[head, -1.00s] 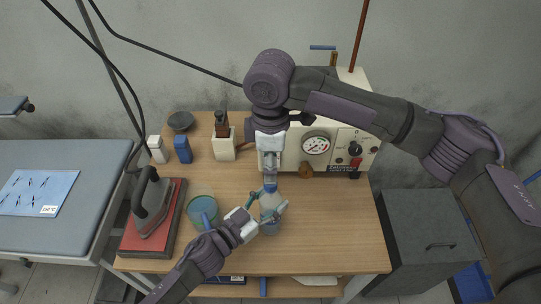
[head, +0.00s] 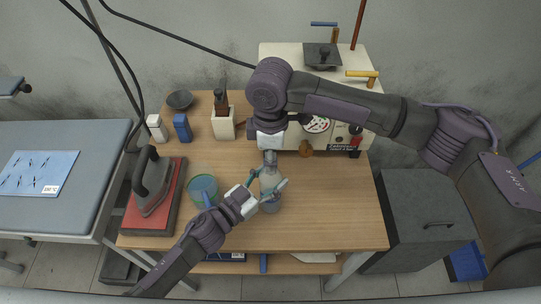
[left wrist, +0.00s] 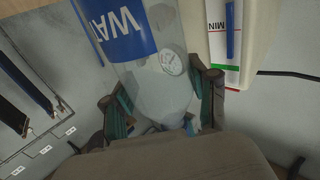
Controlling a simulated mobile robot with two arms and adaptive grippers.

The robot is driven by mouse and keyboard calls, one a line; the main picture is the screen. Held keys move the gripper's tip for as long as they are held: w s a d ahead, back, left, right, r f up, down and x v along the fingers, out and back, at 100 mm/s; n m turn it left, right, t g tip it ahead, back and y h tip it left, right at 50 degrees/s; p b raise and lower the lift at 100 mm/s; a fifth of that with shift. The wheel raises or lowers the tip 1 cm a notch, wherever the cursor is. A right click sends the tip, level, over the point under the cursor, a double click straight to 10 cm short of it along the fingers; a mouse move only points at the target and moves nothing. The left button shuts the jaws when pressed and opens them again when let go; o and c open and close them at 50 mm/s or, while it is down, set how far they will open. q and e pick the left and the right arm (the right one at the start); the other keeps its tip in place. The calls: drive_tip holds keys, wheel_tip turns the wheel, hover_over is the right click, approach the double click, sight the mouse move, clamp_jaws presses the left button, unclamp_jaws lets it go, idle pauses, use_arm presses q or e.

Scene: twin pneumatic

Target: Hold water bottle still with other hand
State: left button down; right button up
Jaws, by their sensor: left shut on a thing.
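The clear water bottle (head: 270,179) stands on the wooden table in the head view. Its blue label with white letters shows in the left wrist view (left wrist: 122,30). My left gripper (head: 263,193) comes in from the lower left and is shut on the bottle; its fingers (left wrist: 165,105) lie on both sides of it in the left wrist view. My right gripper (head: 269,157) points down at the top of the bottle. Its fingertips are too small to tell open from shut, and the bottle's cap does not show clearly in the head view.
A teal cup (head: 203,189) stands just left of the bottle. An iron (head: 152,187) rests on a red pad at the table's left. A cream holder (head: 224,126) and a machine with a gauge (head: 316,124) stand behind. The table's right part (head: 345,205) is clear.

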clamp_jaws()
drive_tip(key=o, duration=0.9)
unclamp_jaws()
drive_tip(key=shift+r, duration=0.1)
wheel_tip(320, 180, up, 12)
drive_tip(key=shift+f, duration=0.1)
use_arm(q)
drive_tip(key=shift+c, duration=1.2)
unclamp_jaws()
